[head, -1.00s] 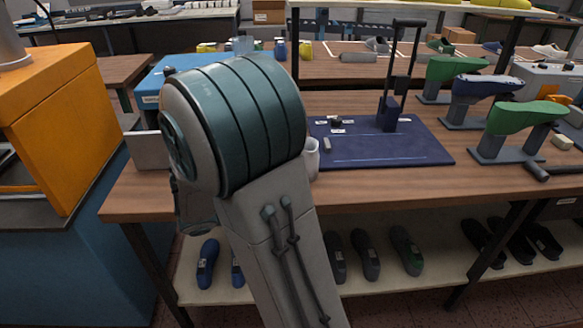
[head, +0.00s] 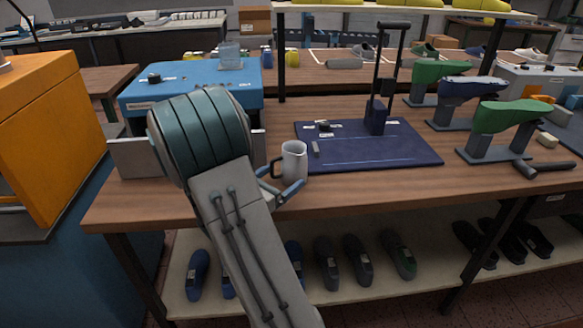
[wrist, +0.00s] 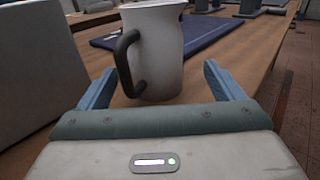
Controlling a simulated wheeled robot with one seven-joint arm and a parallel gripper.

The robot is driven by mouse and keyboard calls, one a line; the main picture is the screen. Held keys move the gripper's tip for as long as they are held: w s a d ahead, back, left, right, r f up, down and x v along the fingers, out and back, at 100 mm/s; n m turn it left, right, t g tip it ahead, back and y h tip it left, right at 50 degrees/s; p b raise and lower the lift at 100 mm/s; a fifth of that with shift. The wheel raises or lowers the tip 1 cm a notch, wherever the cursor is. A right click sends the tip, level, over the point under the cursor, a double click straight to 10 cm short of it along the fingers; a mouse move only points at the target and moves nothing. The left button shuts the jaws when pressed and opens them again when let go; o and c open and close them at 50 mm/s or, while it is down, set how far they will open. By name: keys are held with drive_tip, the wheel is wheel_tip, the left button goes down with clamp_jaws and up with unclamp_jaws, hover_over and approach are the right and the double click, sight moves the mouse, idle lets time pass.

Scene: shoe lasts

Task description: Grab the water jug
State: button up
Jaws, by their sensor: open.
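The water jug is a white pitcher (head: 294,160) with a dark handle, upright on the wooden workbench. In the wrist view the jug (wrist: 160,50) stands just ahead, its dark handle on the left side. My gripper (wrist: 160,82) is open, with one blue finger at each side of the view, and the jug is just beyond and between the fingertips. In the head view my gripper (head: 282,187) is low beside the jug; my arm hides part of it. I cannot tell whether the fingers touch the jug.
A dark blue mat (head: 370,150) with a tall dark stand (head: 377,116) lies right of the jug. Green and navy shoe lasts (head: 505,117) stand farther right. A blue machine (head: 205,82) is behind my arm. A grey upright panel (head: 138,157) stands to the left.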

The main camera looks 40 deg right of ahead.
sight(287, 157)
drive_tip(key=d, duration=0.1)
drive_tip(key=w+d, duration=0.1)
drive_tip(key=d, duration=0.3)
drive_tip(key=shift+w+r, duration=0.1)
drive_tip(key=shift+w, duration=0.2)
drive_tip(key=shift+a, duration=0.1)
drive_tip(key=c, duration=1.2)
drive_tip(key=shift+c, duration=0.2)
drive_tip(key=shift+r, duration=0.15)
drive_tip(key=shift+r, duration=1)
wheel_tip(287, 157, up, 2)
drive_tip(key=shift+p, duration=0.4)
drive_tip(key=shift+s+d+r, duration=0.7)
drive_tip(key=shift+s+r, duration=0.4)
drive_tip(key=shift+s, duration=0.7)
drive_tip(key=shift+s+d+r, duration=0.65)
drive_tip(key=shift+s+r, duration=0.5)
drive_tip(key=shift+s, duration=0.65)
drive_tip(key=shift+s+d+r, duration=0.7)
drive_tip(key=shift+s+r, duration=0.4)
drive_tip(key=shift+s, duration=0.7)
